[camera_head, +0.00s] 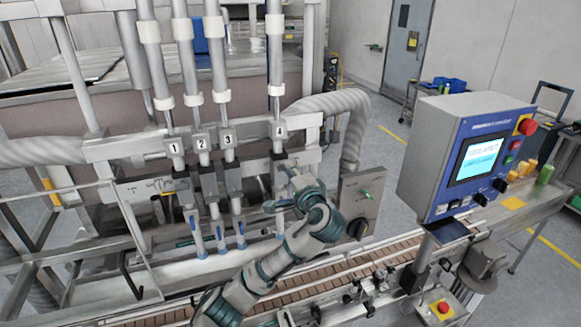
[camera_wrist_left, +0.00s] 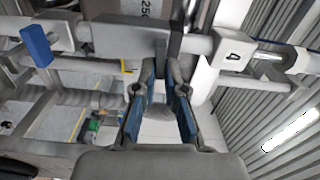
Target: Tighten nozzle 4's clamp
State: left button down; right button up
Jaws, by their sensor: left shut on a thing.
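The label 4 plate (camera_head: 279,128) marks nozzle 4 on the white crossbar, under its white-and-grey cylinder (camera_head: 275,60). It also shows in the wrist view (camera_wrist_left: 234,54), at the right. My left gripper (camera_head: 284,180) is just below label 4, its arm coming up from the bottom. In the wrist view my left gripper (camera_wrist_left: 160,82) has its two blue-padded fingers on either side of a small grey piece below the bar, and is shut on it. This piece appears to be nozzle 4's clamp; the fingers hide much of it. My right gripper is not in view.
Nozzles 1 (camera_head: 174,149), 2 (camera_head: 202,143) and 3 (camera_head: 228,139) stand to the left, with blue-marked tubes below. A conveyor (camera_head: 370,252) runs beneath. A control panel (camera_head: 465,160) stands at right. A grey hose (camera_head: 340,103) curves close to nozzle 4.

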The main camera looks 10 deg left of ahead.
pick_arm(q)
jog(key=shift+f+m, duration=0.25)
jog(key=shift+m, duration=0.35)
jog(key=c, duration=1.2)
grip_release()
jog(key=shift+w, duration=0.1)
jog(key=shift+c, duration=0.2)
jog(key=shift+w+d, duration=0.1)
jog(key=v, duration=1.2)
jog(key=shift+w, duration=0.15)
